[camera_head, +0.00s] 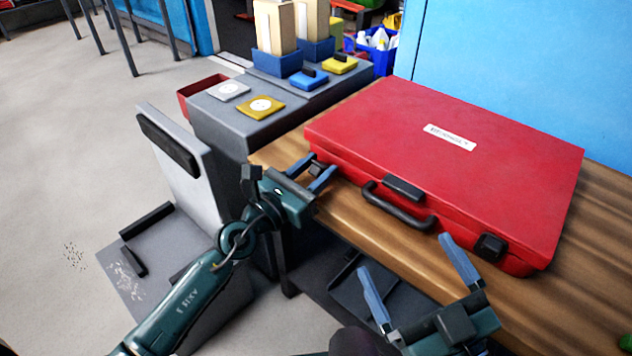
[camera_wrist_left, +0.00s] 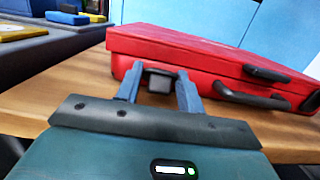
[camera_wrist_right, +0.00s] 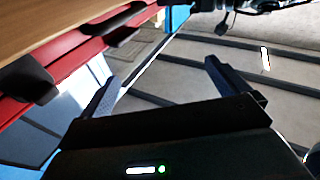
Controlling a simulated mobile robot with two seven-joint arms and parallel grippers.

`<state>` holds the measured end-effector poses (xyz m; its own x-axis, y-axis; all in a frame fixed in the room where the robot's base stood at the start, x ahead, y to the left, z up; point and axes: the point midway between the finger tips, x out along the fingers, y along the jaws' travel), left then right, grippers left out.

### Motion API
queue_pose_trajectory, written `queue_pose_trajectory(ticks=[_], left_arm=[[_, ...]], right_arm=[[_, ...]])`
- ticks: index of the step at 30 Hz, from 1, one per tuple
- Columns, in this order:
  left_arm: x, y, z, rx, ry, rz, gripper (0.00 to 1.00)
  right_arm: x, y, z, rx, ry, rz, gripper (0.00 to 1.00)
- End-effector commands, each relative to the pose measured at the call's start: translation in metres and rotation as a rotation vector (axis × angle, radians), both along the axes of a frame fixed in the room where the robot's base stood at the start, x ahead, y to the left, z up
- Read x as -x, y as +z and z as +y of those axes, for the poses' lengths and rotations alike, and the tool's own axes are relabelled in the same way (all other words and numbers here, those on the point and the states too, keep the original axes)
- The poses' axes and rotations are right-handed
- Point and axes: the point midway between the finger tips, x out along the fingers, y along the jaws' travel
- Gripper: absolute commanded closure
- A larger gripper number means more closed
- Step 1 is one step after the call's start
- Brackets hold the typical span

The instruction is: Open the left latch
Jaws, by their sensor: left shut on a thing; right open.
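A closed red case (camera_head: 450,150) lies on the wooden workbench (camera_head: 375,240). The black left latch (camera_head: 316,167) is on its front face near the left corner. My left gripper (camera_head: 322,176) is shut on this latch; in the left wrist view the latch (camera_wrist_left: 160,79) sits between the two blue fingers. The fingers partly hide it in the head view. The black right latch (camera_head: 490,246) is near the right front corner, lying against the case. My right gripper (camera_head: 406,258) is open and empty in front of the bench edge, apart from the case.
The case's black handle (camera_head: 398,207) sticks out between the latches. A grey cabinet (camera_head: 225,120) with yellow and blue items stands left of the bench. A blue wall panel (camera_head: 525,65) rises behind the case. The floor (camera_head: 60,150) at far left is mostly open.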

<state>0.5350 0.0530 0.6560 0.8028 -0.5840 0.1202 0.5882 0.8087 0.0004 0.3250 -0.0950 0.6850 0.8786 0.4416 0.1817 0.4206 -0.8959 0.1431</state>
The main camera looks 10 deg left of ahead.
Motion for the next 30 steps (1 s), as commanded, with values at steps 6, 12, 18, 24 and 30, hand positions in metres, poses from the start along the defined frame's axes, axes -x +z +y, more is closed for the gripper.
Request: queue_pose_trajectory(ticks=[6,12,18,24,30], left_arm=[[0.000,-0.011,0.001,0.046,0.002,-0.068,0.85],[0.002,-0.009,0.002,0.071,0.001,-0.099,0.85],[0.002,-0.006,0.002,0.075,0.002,-0.103,0.85],[0.002,-0.006,0.002,0.075,0.002,-0.103,0.61],[0.002,-0.006,0.002,0.075,0.001,-0.103,0.55]], right_arm=[[-0.007,0.009,0.003,-0.048,0.037,-0.149,0.00],[-0.009,0.023,0.003,-0.070,0.058,-0.231,0.00],[-0.009,0.028,0.003,-0.074,0.061,-0.242,0.00],[-0.009,0.028,0.003,-0.073,0.060,-0.242,0.00],[-0.009,0.028,0.003,-0.073,0.060,-0.242,0.00]])
